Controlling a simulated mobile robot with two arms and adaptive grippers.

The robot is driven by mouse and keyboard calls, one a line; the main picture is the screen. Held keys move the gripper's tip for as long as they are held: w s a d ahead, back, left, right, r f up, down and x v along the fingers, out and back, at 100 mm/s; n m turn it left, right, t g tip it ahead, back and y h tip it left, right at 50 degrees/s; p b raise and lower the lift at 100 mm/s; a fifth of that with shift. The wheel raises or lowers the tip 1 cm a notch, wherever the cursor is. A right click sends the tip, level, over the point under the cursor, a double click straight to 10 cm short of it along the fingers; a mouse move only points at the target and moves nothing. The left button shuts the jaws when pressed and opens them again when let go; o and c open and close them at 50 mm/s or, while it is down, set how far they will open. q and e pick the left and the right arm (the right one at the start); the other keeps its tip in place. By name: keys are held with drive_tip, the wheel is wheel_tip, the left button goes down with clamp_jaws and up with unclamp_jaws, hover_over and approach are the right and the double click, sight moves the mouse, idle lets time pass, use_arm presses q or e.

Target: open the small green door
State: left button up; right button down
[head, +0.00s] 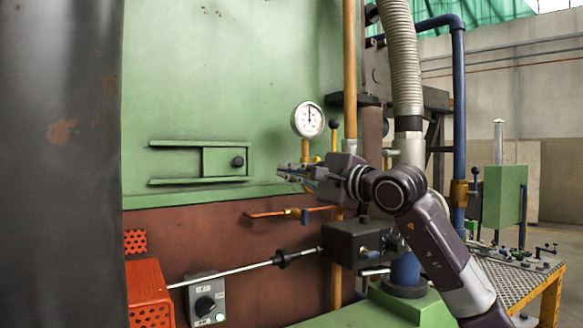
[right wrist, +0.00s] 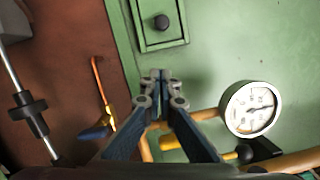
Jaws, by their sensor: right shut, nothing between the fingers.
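The small green door (head: 215,162) is a flat panel with a black knob (head: 237,161). It sits at the right end of two horizontal rails (head: 190,182) on the large green wall. In the right wrist view the door (right wrist: 175,34) shows at the top, with its knob (right wrist: 162,22). My right gripper (head: 281,173) is shut and empty. It is to the right of the door and slightly lower than the knob, apart from it. In the right wrist view its fingertips (right wrist: 160,75) point toward the door. My left gripper is not in view.
A pressure gauge (head: 308,119) on an orange pipe stands just above my right gripper. A thin copper pipe (head: 265,213) with a valve runs below it. A grey box (head: 355,245) with a rod lies lower. A dark rusty surface (head: 60,180) fills the left side.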

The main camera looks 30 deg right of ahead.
sight(227, 162)
drive_tip(key=w+a+p, duration=0.1)
drive_tip(key=w+a, duration=0.1)
drive_tip(key=w+a+r+p, duration=0.1)
drive_tip(key=w+a+p, duration=0.1)
drive_tip(key=w+a, duration=0.1)
drive_tip(key=shift+w+r, duration=0.2)
drive_tip(key=shift+w, duration=0.1)
